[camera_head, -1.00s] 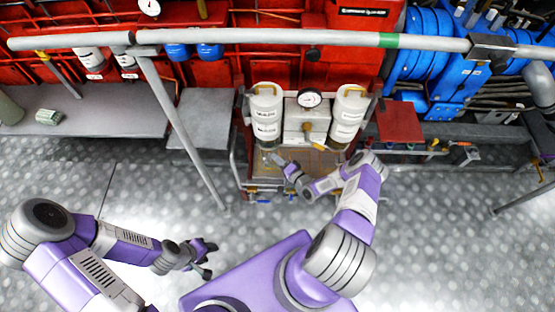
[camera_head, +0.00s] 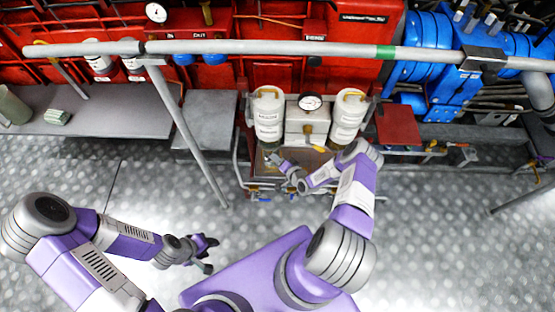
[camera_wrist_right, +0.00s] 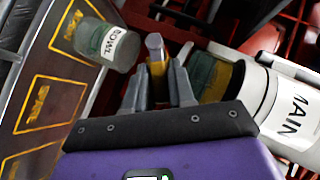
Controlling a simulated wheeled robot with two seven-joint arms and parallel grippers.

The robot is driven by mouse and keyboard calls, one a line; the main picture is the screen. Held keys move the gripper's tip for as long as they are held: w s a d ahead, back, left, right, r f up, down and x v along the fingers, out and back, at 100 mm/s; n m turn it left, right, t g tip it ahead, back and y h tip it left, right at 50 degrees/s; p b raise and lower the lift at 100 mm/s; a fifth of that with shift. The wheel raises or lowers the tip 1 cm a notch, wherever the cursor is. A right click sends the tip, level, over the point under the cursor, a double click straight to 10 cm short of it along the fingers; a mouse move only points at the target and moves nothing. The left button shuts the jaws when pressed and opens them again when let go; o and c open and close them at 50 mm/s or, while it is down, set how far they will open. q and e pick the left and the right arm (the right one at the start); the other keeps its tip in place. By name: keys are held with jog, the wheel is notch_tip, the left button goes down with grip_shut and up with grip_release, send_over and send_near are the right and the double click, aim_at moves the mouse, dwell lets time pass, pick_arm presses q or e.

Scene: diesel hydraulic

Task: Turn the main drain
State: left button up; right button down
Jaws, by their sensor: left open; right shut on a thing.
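My right gripper (camera_head: 274,158) is low in front of the left white canister (camera_head: 268,118) in the head view. In the right wrist view the right gripper (camera_wrist_right: 160,88) is shut on a small yellow piece with a grey end (camera_wrist_right: 155,48), which looks like a drain handle. A white canister labelled MAIN (camera_wrist_right: 285,108), with a greenish clear bowl, lies right beside the fingers. A clear cup labelled BOWL (camera_wrist_right: 117,46) is to their left. My left gripper (camera_head: 208,254) is open and empty above the floor, far from the canisters.
A second white canister (camera_head: 347,118) and a pressure gauge (camera_head: 310,102) stand beside the left canister. A grey rail (camera_head: 290,48) crosses above, with a slanted post (camera_head: 185,130) to the left. A tray with yellow outlined labels (camera_wrist_right: 45,95) lies below. The floor at left is clear.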

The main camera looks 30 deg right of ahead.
jog(key=c, duration=1)
grip_release()
jog(key=shift+c, duration=0.2)
jog(key=p+v, duration=0.2)
jog(key=v, duration=0.5)
jog(key=shift+s, duration=0.25)
jog(key=shift+r, duration=0.15)
